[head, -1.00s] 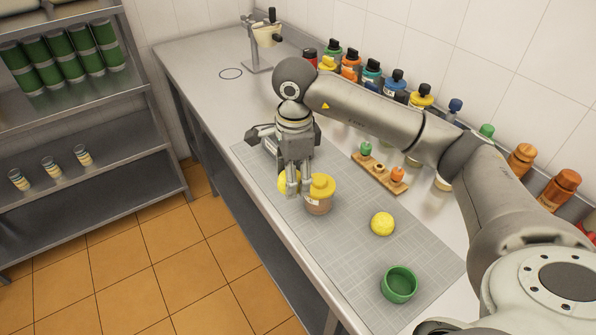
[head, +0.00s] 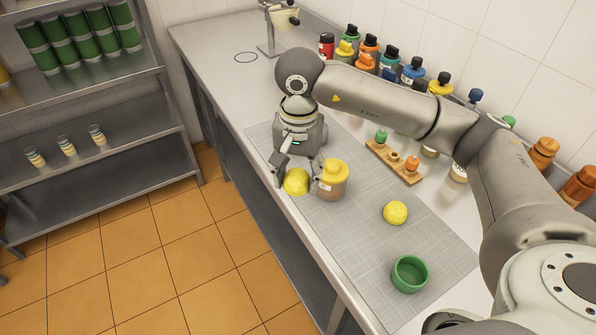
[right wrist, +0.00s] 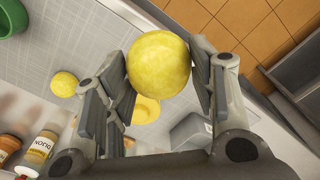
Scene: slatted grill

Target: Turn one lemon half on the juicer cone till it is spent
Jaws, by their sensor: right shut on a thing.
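My right gripper (head: 296,177) is shut on a yellow lemon (head: 297,182), held between its fingers left of the juicer. In the right wrist view the held lemon (right wrist: 158,63) fills the space between the finger pads. It looks round there; no cut face shows. What appears to be the juicer (head: 332,188), a brownish see-through jar with a yellow top, stands close beside the lemon. Whether they touch I cannot tell. A second lemon piece (head: 396,213) lies on the grey mat (head: 352,232). My left gripper is not in view.
A green bowl (head: 409,274) stands at the mat's near end. A wooden rack (head: 394,162) with small coloured-top items lies behind the juicer. Several bottles line the wall. The bench edge runs close left of the gripper. The mat between juicer and bowl is mostly clear.

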